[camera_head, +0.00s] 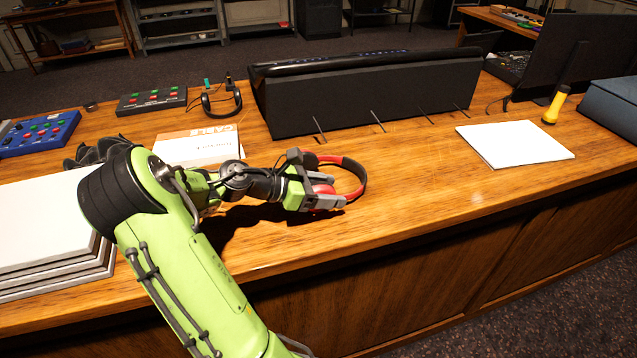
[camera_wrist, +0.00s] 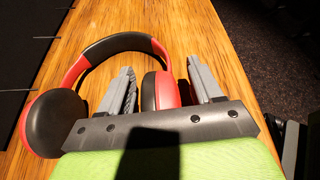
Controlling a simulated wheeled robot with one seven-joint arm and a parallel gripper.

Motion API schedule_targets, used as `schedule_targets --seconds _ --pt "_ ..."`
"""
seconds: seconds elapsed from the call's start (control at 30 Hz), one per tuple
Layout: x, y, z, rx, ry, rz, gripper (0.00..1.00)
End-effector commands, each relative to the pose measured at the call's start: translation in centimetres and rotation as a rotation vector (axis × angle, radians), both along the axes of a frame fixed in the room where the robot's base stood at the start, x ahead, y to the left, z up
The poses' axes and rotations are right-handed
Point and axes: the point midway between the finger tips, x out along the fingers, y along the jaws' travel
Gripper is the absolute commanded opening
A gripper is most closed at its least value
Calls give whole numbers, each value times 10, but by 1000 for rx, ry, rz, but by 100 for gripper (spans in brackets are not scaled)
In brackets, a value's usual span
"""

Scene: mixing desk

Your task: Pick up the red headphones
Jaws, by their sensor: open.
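The red headphones (camera_head: 359,178) lie on the wooden desk, red with a black padded band. They also show in the wrist view (camera_wrist: 120,45), with one black ear cup at the left and the other ear cup (camera_wrist: 160,91) between my fingers. My gripper (camera_head: 325,200) is low over the desk at the headphones. In the wrist view its two grey fingers (camera_wrist: 163,80) are apart, one on each side of the right ear cup. I cannot tell whether either finger touches it. Part of the headphones is hidden behind my gripper in the head view.
A black console (camera_head: 365,95) stands behind the headphones. A box (camera_head: 200,146), black headphones (camera_head: 222,104) and a stack of white panels (camera_head: 45,235) are at the left. The desk's front is clear.

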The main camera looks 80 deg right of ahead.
Motion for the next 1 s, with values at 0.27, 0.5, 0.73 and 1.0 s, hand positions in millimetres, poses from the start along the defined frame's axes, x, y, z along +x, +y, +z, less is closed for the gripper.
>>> schedule_targets --seconds 0.27,0.5,0.73,1.0 --pt "1 0 1 0 0 1 48" --pt "1 0 1 0 0 1 11" --pt "1 0 2 -2 0 0 1" --pt "1 0 48 -6 -4 1 1"
